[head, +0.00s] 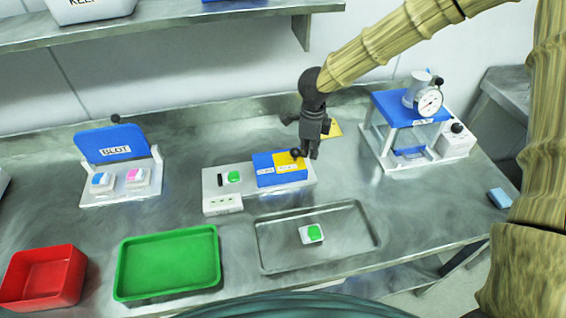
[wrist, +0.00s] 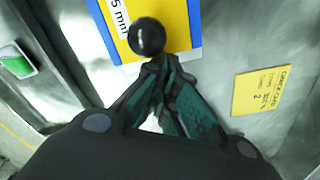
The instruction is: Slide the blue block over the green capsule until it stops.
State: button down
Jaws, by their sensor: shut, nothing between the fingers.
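The blue block (head: 266,172) sits on a white base (head: 222,190), with a yellow label and a black knob (head: 295,153) toward its right end. My gripper (head: 312,154) is at the block's right end, pointing down. In the wrist view its fingers (wrist: 157,64) are shut with nothing between them, and the tips appear right beside the knob (wrist: 147,37). I cannot tell whether they touch it.
A metal tray (head: 262,246) with another white-and-green piece (head: 312,233) lies in front of the base. A green tray (head: 168,262) and red bin (head: 42,278) stand front left. A blotting stand (head: 112,145) is at left, a gauge press (head: 405,110) at right. A yellow card (wrist: 262,90) lies behind.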

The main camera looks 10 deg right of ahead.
aim_at(268, 165)
jog(key=shift+a, duration=0.15)
dwell(0.5)
jog(key=shift+s+a+p, duration=0.15)
jog(key=shift+a+p, duration=0.55)
jog(key=shift+a, duration=2.75)
jog(key=shift+s+a+p, duration=0.15)
jog(key=shift+a+p, duration=0.5)
jog(key=shift+a, duration=2.8)
jog(key=shift+d, duration=0.15)
jog(key=shift+d+p, duration=0.6)
jog(key=shift+r, duration=0.1)
notch_tip(268, 165, up, 8)
jog(key=p, duration=0.7)
jog(key=shift+f, duration=0.2)
